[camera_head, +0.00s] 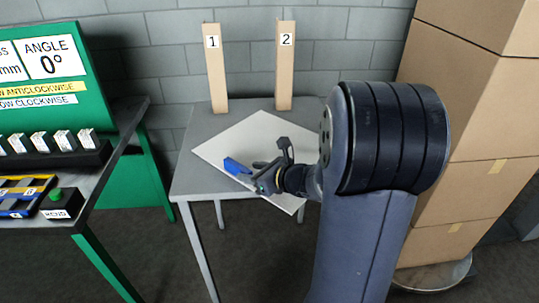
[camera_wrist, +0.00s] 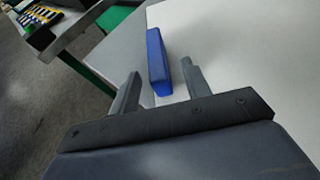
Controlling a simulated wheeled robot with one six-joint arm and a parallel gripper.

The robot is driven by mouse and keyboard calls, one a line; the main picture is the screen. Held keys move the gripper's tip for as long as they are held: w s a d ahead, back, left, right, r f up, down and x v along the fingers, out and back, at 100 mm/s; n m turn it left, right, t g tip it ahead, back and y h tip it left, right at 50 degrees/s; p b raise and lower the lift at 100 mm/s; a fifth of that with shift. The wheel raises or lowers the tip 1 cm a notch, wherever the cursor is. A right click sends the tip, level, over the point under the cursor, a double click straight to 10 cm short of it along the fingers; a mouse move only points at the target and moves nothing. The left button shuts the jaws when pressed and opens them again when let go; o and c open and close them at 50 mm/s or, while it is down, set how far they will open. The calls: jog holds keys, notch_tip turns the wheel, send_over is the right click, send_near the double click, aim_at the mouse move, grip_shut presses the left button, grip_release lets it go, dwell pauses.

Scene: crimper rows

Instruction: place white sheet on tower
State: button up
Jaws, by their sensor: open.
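The white sheet (camera_head: 255,145) lies turned at an angle on the small grey table, its near corner reaching past the table's front edge. It also shows in the wrist view (camera_wrist: 250,60). A blue block (camera_head: 237,166) sits at the sheet's left edge; in the wrist view the blue block (camera_wrist: 157,62) stands just beyond my fingertips. My gripper (camera_head: 272,168) is open and empty above the sheet's near left edge, with its fingers (camera_wrist: 160,80) apart. Two tall brown posts stand at the table's back, marked 1 (camera_head: 214,75) and 2 (camera_head: 285,70). I cannot tell which thing is the tower.
The grey table (camera_head: 190,180) has bare room at its left. A green machine (camera_head: 50,60) with an angle sign and a bench with a green button (camera_head: 56,194) stand at the left. Stacked cardboard boxes (camera_head: 465,120) rise close at the right. A block wall is behind.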

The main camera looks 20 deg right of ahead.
aim_at(244, 169)
jog(key=x, duration=0.6)
jog(key=shift+a+r, duration=0.2)
jog(key=shift+r, duration=0.1)
jog(key=shift+c, duration=0.5)
grip_shut()
